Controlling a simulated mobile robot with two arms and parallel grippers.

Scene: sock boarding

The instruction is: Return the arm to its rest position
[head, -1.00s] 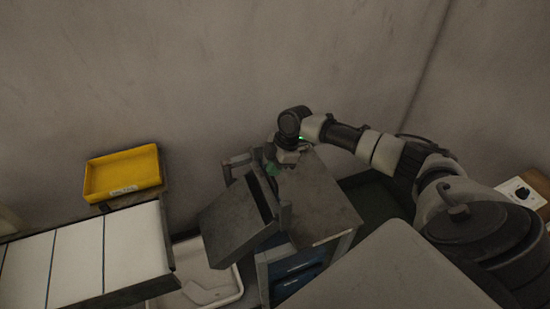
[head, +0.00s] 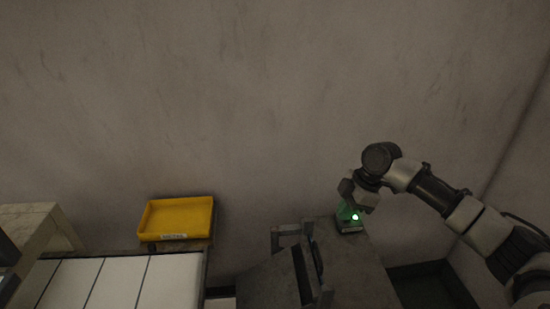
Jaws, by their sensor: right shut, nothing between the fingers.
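My right gripper (head: 350,210) is at the right of the head view, above the back of a grey-topped cabinet (head: 362,268). It points down and is shut with nothing held. Its fingertips are small and dark against a green patch with a bright green light (head: 354,217), so their outline is hard to read. I cannot tell whether the green part belongs to the gripper or stands behind it. My right arm reaches in from the right edge. My left gripper is not in view.
A tilted grey panel (head: 268,283) and upright posts stand at the cabinet's left side. A yellow tray (head: 176,217) sits behind a white-panelled surface (head: 112,283) at left. A pale block (head: 38,226) is at far left. The wall above is bare.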

